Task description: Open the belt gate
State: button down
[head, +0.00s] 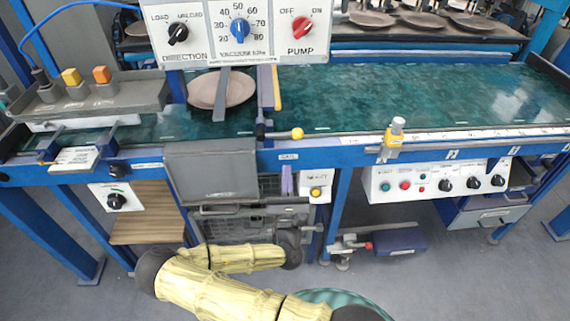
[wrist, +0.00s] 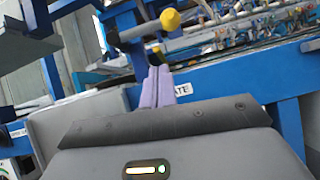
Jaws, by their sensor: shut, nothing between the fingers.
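The belt gate is a blue bar with a yellow edge (head: 277,88) standing across the green belt. Its lever has a yellow ball knob (head: 297,134) and a dark pivot end, and lies roughly level along the blue front rail, above the GATE label. The knob also shows in the wrist view (wrist: 170,18), on its black lever (wrist: 139,32). My gripper (head: 287,180) has pale purple fingers pointing up, just below the rail and label. In the wrist view my fingers (wrist: 160,84) are pressed together with nothing between them, beneath the knob and apart from it.
A brown plate (head: 222,89) lies on the belt (head: 400,95) left of the gate. A grey box (head: 210,172) hangs from the front rail left of my gripper. A button box (head: 317,187) is close on the right.

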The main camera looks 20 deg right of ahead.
jog(key=v, duration=0.6)
jog(key=shift+s+d+b, duration=0.2)
jog(key=shift+b, duration=0.15)
jog(key=shift+a+f, duration=0.1)
